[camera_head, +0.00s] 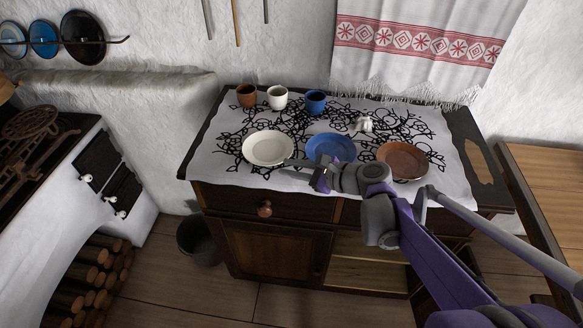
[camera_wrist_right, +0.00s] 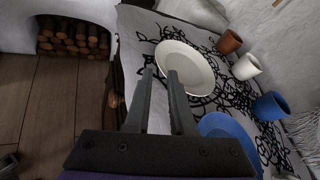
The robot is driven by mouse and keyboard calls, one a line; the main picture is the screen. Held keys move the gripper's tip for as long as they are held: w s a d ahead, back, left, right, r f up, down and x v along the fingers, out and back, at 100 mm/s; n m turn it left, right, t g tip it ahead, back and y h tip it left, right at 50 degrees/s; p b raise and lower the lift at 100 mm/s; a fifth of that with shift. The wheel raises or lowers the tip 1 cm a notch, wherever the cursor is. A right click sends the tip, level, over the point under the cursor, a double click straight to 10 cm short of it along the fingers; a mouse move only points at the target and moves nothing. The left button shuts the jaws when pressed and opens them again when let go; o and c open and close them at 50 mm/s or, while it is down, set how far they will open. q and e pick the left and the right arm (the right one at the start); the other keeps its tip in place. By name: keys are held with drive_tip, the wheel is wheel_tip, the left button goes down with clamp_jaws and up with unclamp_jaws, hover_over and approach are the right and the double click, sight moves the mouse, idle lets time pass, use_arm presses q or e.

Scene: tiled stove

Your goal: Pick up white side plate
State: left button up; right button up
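The white side plate (camera_head: 268,147) lies on the patterned cloth at the left of a row of three plates. It also shows in the right wrist view (camera_wrist_right: 188,66), just beyond my fingertips. My right gripper (camera_head: 292,172) is at the front edge of the cabinet top, close to the plate's near rim. In the right wrist view its two fingers (camera_wrist_right: 160,75) are apart with nothing held between them. The right finger overlaps the plate's rim in that view; I cannot tell whether it touches. My left gripper is not in view.
A blue plate (camera_head: 331,147) and a brown plate (camera_head: 403,160) lie to the right. Brown (camera_head: 247,96), white (camera_head: 278,98) and blue (camera_head: 315,102) cups stand behind. A small white object (camera_head: 363,124) sits behind the blue plate. The patterned cloth (camera_head: 213,160) covers the wooden cabinet (camera_head: 262,250).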

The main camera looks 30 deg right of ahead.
sight(257, 162)
drive_tip(key=x, duration=1)
drive_tip(key=shift+w+a+f+b, duration=0.1)
drive_tip(key=shift+w+a+b, duration=0.15)
drive_tip(key=shift+b, duration=0.15)
clamp_jaws()
idle(1.0)
